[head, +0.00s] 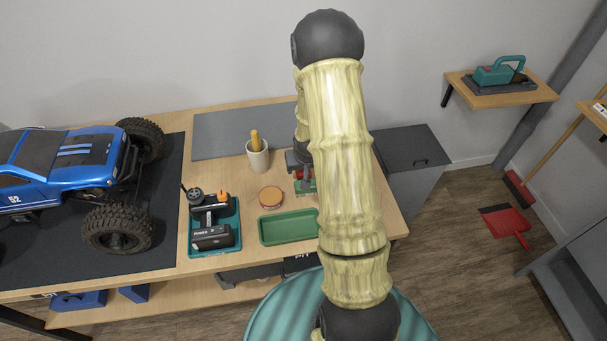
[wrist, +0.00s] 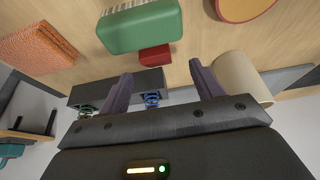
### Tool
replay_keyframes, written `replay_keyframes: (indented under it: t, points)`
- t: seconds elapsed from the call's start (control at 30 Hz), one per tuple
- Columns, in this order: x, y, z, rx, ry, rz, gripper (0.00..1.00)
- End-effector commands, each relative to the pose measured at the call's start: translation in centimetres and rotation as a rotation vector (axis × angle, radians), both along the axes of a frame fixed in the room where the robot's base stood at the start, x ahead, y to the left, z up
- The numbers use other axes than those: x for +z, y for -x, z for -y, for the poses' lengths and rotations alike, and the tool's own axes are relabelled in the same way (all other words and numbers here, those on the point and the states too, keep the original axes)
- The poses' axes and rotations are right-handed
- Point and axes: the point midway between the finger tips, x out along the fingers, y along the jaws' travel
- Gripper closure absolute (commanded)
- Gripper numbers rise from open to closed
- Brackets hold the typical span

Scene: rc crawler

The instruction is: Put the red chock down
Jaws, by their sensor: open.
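The red chock (wrist: 154,56) is a small red block in the wrist view, beside the near edge of a green block-like item with bristles (wrist: 140,28). A bit of red (head: 298,174) also shows in the head view, left of my arm. My gripper (wrist: 160,70) is open, with its two dark fingers apart on either side of the chock's line. The chock appears just beyond the fingertips, not clasped. Whether it touches the green item or a finger I cannot tell. In the head view my arm hides most of the gripper.
A beige cup (head: 258,157), a round orange-topped tin (head: 271,196) and a green tray (head: 288,228) are close by. The blue crawler (head: 70,165) is further left.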

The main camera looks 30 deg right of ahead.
Motion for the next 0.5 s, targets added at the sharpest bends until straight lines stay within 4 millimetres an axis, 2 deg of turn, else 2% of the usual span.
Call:
replay_keyframes:
  t: [0.17,0.5]
  points:
    - [-0.6,-0.1,0.1,0.0,0.0,-0.001,0.35]
    - [-4.3,-1.0,0.8,0.0,-0.001,-0.002,0.35]
